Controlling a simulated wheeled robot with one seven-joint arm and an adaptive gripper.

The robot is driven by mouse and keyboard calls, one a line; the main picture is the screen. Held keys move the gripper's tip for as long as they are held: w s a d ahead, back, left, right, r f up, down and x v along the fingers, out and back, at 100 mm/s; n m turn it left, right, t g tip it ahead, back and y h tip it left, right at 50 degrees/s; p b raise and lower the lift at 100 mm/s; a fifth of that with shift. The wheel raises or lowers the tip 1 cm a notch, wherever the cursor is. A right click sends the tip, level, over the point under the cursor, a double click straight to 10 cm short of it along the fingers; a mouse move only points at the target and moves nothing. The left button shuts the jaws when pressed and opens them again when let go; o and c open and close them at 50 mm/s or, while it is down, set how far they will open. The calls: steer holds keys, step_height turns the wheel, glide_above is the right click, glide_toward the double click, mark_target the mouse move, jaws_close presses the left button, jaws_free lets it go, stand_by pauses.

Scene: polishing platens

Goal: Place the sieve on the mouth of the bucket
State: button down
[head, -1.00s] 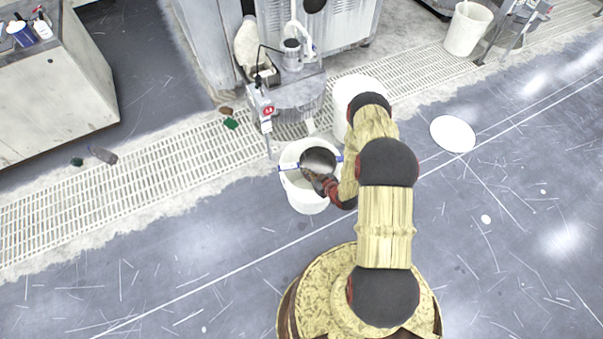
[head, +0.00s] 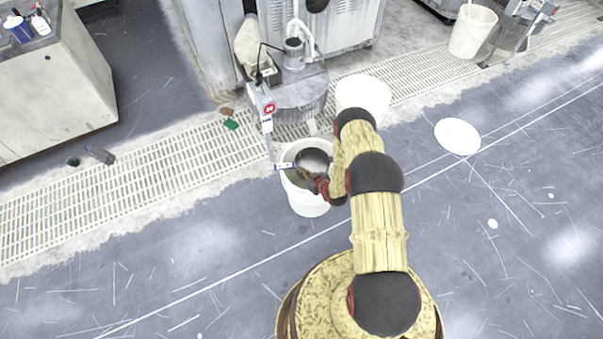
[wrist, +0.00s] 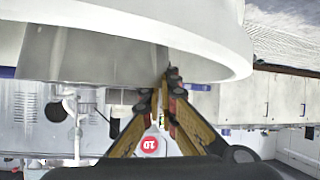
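The white bucket (head: 309,203) stands upright on the floor in front of the grey machine. The sieve (head: 314,158), a dark round pan with a pale middle and a blue-marked bar (head: 285,166) across it, is at the bucket's mouth; whether its bar rests on the rim I cannot tell. My gripper (head: 311,178) is at the sieve's near side, its fingers close together on the sieve's edge. In the wrist view the fingers (wrist: 163,97) converge at the grey sieve wall (wrist: 95,58), beside the curved white bucket wall (wrist: 200,20).
A second white bucket (head: 364,95) stands behind my arm. The grey machine (head: 298,95) with a red-marked post is just behind the mouth. A white lid (head: 457,136) lies on the floor at right. A bottle (head: 100,154) lies at left. The front floor is clear.

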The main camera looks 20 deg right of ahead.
steer(key=c, duration=2.6)
jaws_free()
steer(key=shift+f, duration=0.1)
steer(key=o, duration=0.6)
steer(key=shift+c, duration=0.2)
